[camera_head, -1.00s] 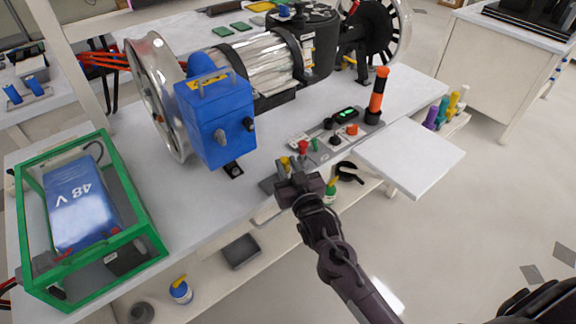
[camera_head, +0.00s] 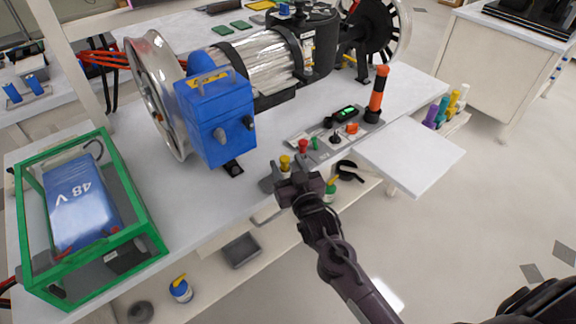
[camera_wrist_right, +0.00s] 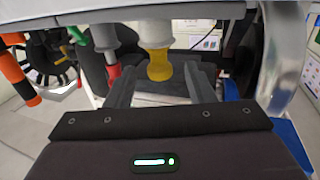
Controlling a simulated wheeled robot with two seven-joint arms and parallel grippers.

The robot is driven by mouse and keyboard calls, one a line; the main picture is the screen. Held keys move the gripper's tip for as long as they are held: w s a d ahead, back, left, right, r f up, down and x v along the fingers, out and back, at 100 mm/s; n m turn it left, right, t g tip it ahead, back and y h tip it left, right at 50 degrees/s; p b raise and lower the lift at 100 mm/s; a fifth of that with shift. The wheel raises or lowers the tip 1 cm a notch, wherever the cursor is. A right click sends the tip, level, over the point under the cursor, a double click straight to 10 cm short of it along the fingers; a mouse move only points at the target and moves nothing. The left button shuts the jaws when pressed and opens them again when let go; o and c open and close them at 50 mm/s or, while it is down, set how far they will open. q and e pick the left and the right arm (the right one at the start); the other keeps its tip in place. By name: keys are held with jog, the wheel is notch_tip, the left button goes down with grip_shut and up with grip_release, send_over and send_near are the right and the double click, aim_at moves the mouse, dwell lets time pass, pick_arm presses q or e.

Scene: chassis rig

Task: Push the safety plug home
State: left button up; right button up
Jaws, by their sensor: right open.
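A yellow plug-like knob (camera_head: 285,163) stands at the table's front edge beside a red knob (camera_head: 303,146) and a green knob (camera_head: 315,143). No label shows which one is the safety plug. My right gripper (camera_head: 288,182) is close in front of the yellow knob. In the right wrist view the yellow knob (camera_wrist_right: 158,66) lies between the two open fingers (camera_wrist_right: 162,88), with no visible grip on it. The red knob (camera_wrist_right: 113,76) is just left of the fingers there. The yellow knob's far end is hidden. My left gripper is out of view.
A control panel (camera_head: 320,151) with an orange-topped switch (camera_head: 352,128) lies right of the knobs. An orange and black post (camera_head: 377,92) stands behind it. A blue box (camera_head: 217,118) stands at left. A white side shelf (camera_head: 412,155) juts out at right.

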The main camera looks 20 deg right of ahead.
jog(key=shift+s, duration=0.45)
jog(key=s, duration=0.7)
jog(key=s+f+n+g+p, duration=0.1)
jog(key=s+f+g, duration=0.25)
jog(key=f, duration=0.65)
jog(key=s+d+f+g+p, duration=0.15)
jog(key=s+f, duration=0.25)
jog(key=f, duration=0.6)
jog(key=s+f+n+g+p, duration=0.1)
jog(key=s+f+g, duration=0.2)
jog(key=f, duration=0.7)
pick_arm(q)
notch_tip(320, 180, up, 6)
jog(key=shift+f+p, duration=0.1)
jog(key=shift+p, duration=1.1)
pick_arm(e)
jog(key=s+d+f+g, duration=0.1)
jog(key=s+f+g, duration=0.2)
jog(key=s, duration=0.6)
jog(key=s+d+f+g, duration=0.1)
jog(key=s+f+g, duration=0.2)
jog(key=s+f, duration=0.5)
jog(key=s+d+f+g, duration=0.2)
jog(key=s+f, duration=0.3)
jog(key=s, duration=0.7)
jog(key=shift+f+g+h, duration=0.3)
jog(key=shift+f+g, duration=0.1)
jog(key=shift+g, duration=0.1)
jog(key=shift+c, duration=0.2)
